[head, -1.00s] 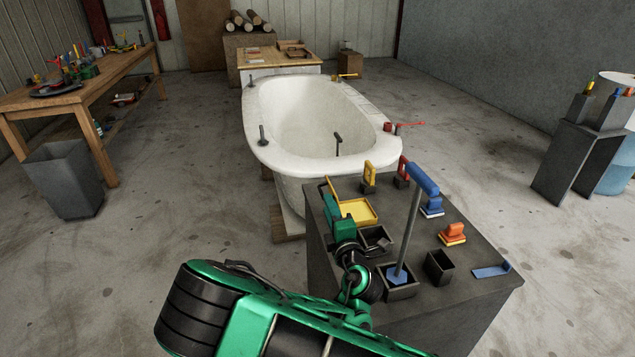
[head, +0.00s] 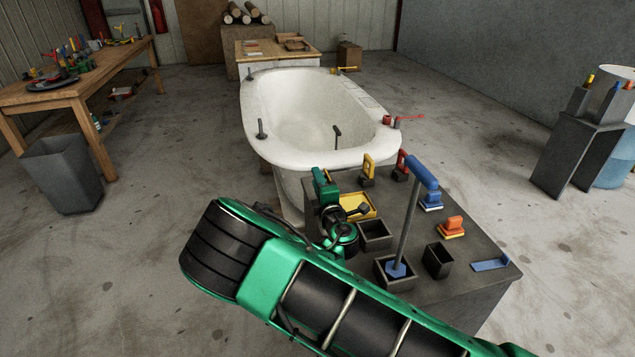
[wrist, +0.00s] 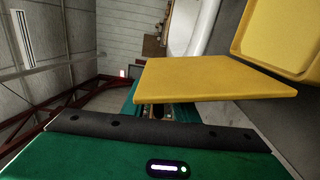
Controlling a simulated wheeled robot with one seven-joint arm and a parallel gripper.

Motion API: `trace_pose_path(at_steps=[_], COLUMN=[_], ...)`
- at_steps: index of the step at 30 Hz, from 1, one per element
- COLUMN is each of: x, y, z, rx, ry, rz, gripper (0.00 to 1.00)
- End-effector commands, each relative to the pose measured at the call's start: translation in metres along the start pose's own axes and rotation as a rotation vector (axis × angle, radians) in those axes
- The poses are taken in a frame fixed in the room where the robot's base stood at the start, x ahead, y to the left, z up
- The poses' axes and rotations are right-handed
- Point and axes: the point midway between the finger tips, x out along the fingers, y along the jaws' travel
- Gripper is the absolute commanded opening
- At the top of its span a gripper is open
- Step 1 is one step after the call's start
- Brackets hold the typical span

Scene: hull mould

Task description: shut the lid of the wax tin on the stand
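The yellow wax tin (head: 362,208) sits on the left part of the dark stand (head: 460,285), its tray facing up. Its lid stands open, raised from the tin; in the head view it is mostly hidden behind my gripper (head: 325,188). In the wrist view the yellow lid (wrist: 215,80) fills the middle, close in front of my gripper, and the open tin (wrist: 278,42) shows at the top right. My gripper is at the tin's left side, by the lid. The lid hides the fingertips, so I cannot tell their opening or whether they touch it.
Dark open boxes (head: 437,260) stand near the tin, one with a long blue-handled tool (head: 410,215). Yellow, red, blue and orange handled pieces stand on the back and right of the stand. The white tub-shaped mould (head: 290,155) is just behind; open floor lies left.

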Motion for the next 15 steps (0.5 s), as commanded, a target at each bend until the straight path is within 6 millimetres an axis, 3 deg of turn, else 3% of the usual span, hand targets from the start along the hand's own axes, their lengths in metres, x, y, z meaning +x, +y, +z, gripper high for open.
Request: trace_pose_path(at_steps=[6, 10, 15], x=[0.0003, 0.0002, 0.0007], y=[0.0, -0.0002, -0.0008], z=[0.0002, 0.0004, -0.0002], rx=[0.0, 0.0, 0.001], ry=[0.0, -0.001, -0.002], rz=[0.0, 0.0, -0.001], gripper=[0.27, 0.0, 0.0])
